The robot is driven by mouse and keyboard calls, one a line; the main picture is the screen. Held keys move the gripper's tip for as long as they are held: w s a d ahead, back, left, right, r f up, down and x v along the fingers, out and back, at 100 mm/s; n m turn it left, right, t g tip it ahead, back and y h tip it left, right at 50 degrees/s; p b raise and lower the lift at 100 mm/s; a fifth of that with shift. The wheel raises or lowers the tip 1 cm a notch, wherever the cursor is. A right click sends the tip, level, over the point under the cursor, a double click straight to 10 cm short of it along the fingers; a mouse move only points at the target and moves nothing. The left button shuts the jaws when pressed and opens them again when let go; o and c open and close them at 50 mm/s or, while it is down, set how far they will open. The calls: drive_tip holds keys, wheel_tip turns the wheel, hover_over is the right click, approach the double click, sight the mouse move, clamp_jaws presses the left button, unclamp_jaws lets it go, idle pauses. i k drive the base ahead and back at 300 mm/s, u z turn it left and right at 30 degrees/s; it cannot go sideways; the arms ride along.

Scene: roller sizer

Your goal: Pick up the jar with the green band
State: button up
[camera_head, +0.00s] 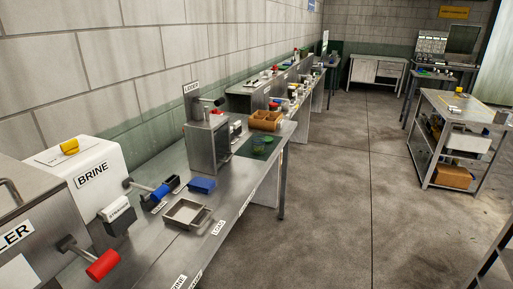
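My gripper is not in view.
A white BRINE machine (85,173) and a red-handled lever (102,265) crowd the lower left. A metal tray (187,213) and blue block (201,185) lie on the near bench. A wheeled cart (465,135) stands right. The floor between (345,185) is clear.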

sight(258, 139)
drive_tip(key=u, duration=0.2)
drive_tip(key=i, duration=2.45)
drive_tip(key=z, duration=0.55)
drive_tip(key=i, duration=0.6)
drive_tip(key=z, duration=0.3)
